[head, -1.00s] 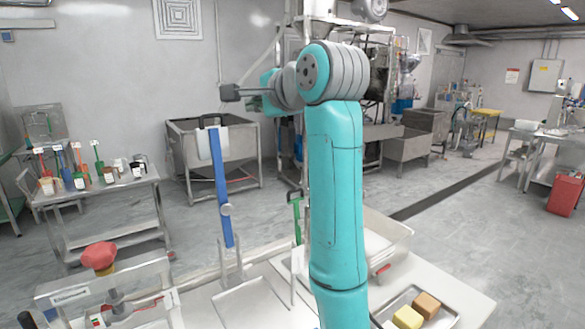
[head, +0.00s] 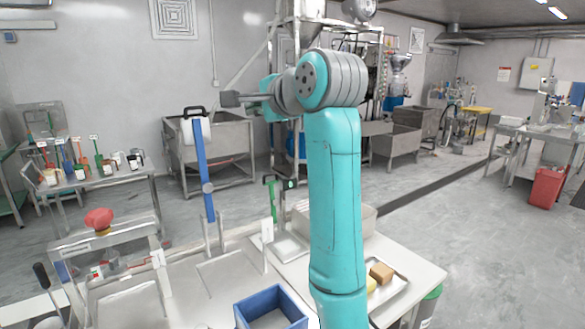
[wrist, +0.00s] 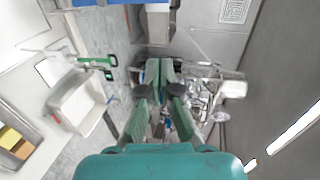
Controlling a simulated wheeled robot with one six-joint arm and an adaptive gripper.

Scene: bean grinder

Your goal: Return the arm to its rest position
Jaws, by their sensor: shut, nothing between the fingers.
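My arm stands upright and teal in the middle of the head view, its forearm bent to the left at the top. My gripper (wrist: 160,72) shows in the wrist view with its green fingers together and nothing between them. It is in free air above the floor, touching nothing that I can see. In the head view the upper arm and joint cover part of the view behind them, and I cannot make out the fingers clearly there.
A white worktable spans the front, with a blue bin (head: 262,297), a blue-handled tool (head: 205,170), a green-handled tool (head: 272,200) and a tray of blocks (head: 398,289). A white tub (wrist: 78,103) shows in the wrist view.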

